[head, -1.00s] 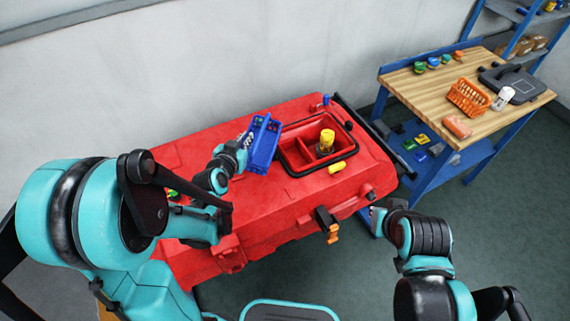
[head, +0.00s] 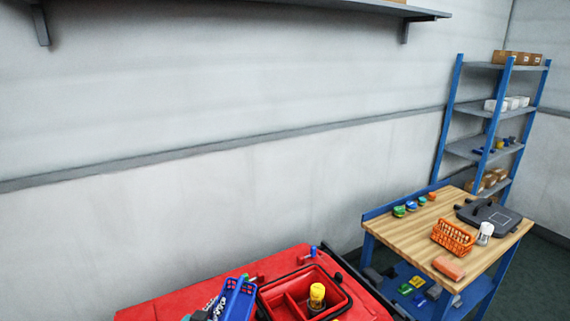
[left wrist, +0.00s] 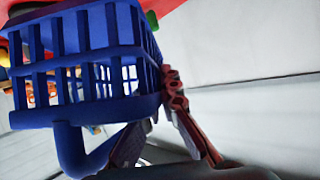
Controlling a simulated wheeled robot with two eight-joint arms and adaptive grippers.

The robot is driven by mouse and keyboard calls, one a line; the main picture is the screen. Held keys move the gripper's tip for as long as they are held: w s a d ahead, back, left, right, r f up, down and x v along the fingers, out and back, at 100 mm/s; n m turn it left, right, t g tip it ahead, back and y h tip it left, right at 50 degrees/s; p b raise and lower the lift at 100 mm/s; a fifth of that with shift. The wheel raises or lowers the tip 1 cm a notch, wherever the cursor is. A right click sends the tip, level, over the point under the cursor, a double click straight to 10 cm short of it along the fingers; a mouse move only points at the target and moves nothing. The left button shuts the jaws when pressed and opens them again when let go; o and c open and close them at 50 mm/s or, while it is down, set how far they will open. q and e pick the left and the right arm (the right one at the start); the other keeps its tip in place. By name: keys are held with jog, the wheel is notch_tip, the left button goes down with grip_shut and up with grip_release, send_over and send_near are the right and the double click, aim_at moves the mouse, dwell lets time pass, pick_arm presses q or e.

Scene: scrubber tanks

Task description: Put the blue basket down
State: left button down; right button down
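The blue basket (head: 238,302) is at the bottom edge of the head view, tilted, just left of the open compartment (head: 343,294) of the red scrubber tank (head: 172,304). Its slatted side (left wrist: 85,50) fills the upper left of the left wrist view, with its blue handle (left wrist: 72,150) curving below. My left gripper (left wrist: 160,125) is shut on the basket at its handle; the exact contact is partly hidden. In the head view the gripper is almost wholly cut off by the lower edge. My right gripper is not in view.
A yellow-capped bottle (head: 316,296) stands in the tank compartment. To the right is a wooden-topped workbench (head: 405,230) with an orange basket (head: 453,237), a white jar (head: 485,233), a dark case (head: 489,215) and an orange block (head: 448,268). Blue shelving (head: 447,115) stands behind.

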pick_arm(q)
jog(key=shift+m+h, duration=0.9)
jog(key=shift+s+d+r, duration=0.25)
jog(key=shift+s+r, duration=0.45)
jog(key=shift+s, duration=0.05)
jog(key=shift+s+d+r, duration=0.25)
jog(key=shift+s+r, duration=0.45)
jog(key=shift+s, duration=0.05)
